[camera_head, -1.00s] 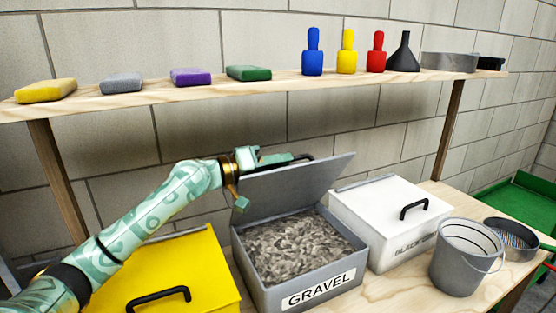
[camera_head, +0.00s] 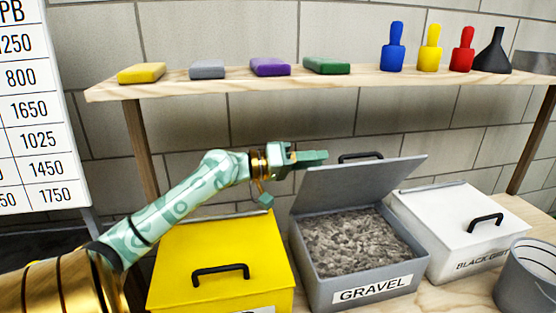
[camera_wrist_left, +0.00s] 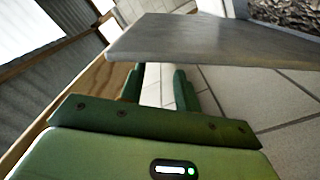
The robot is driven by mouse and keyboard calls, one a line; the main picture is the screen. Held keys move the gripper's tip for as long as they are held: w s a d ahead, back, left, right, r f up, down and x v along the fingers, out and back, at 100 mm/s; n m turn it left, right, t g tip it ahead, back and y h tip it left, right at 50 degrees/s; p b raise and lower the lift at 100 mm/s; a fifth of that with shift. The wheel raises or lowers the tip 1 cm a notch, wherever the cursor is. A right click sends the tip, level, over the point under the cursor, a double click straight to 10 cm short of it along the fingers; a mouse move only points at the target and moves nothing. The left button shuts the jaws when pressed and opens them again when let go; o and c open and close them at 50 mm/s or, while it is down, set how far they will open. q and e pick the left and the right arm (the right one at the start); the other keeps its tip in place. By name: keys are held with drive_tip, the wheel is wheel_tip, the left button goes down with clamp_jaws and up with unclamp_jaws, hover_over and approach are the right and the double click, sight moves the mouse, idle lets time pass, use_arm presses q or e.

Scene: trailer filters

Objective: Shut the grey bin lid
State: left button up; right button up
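The grey bin (camera_head: 309,273), labelled GRAVEL, is full of grey stones. Its grey lid (camera_head: 362,183) is raised and tilted back, with a black handle (camera_head: 361,156) showing over its top edge. My left gripper (camera_head: 322,157) is at the lid's upper left corner, seen side on. In the left wrist view, the two green fingers (camera_wrist_left: 160,84) are apart with nothing between them. The lid (camera_wrist_left: 215,46) crosses that view just beyond or above the fingertips; I cannot tell whether they touch it. My right gripper is not in view.
A yellow bin (camera_head: 222,256) stands left of the grey bin, a white bin (camera_head: 455,225) right of it, both closed. A grey bucket (camera_head: 527,280) is at far right.

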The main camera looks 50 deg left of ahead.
use_arm(q)
drive_tip(key=p+v, duration=0.1)
drive_tip(key=v, duration=0.7)
drive_tip(key=shift+p, duration=0.35)
drive_tip(key=shift+r, duration=0.4)
drive_tip(key=c, duration=0.7)
drive_tip(key=shift+m+t+h, duration=0.4)
drive_tip(key=shift+m+h, duration=0.1)
drive_tip(key=shift+h, duration=0.1)
drive_tip(key=r, duration=0.1)
drive_tip(key=w+r, duration=0.1)
drive_tip(key=r, duration=0.1)
drive_tip(key=w+r, duration=0.1)
drive_tip(key=r, duration=0.1)
drive_tip(key=shift+r, duration=0.2)
clamp_jaws()
drive_tip(key=w+a+r+n+g+h+p, duration=0.15)
drive_tip(key=w+a, duration=0.25)
drive_tip(key=w, duration=0.4)
drive_tip(key=n+g+b, duration=0.2)
drive_tip(key=g, duration=0.1)
hover_over(349, 181)
drive_tip(key=w+a, duration=0.1)
drive_tip(key=a, duration=0.3)
wheel_tip(349, 181, down, 7)
drive_tip(key=shift+w+a, duration=0.15)
drive_tip(key=shift+w, duration=0.05)
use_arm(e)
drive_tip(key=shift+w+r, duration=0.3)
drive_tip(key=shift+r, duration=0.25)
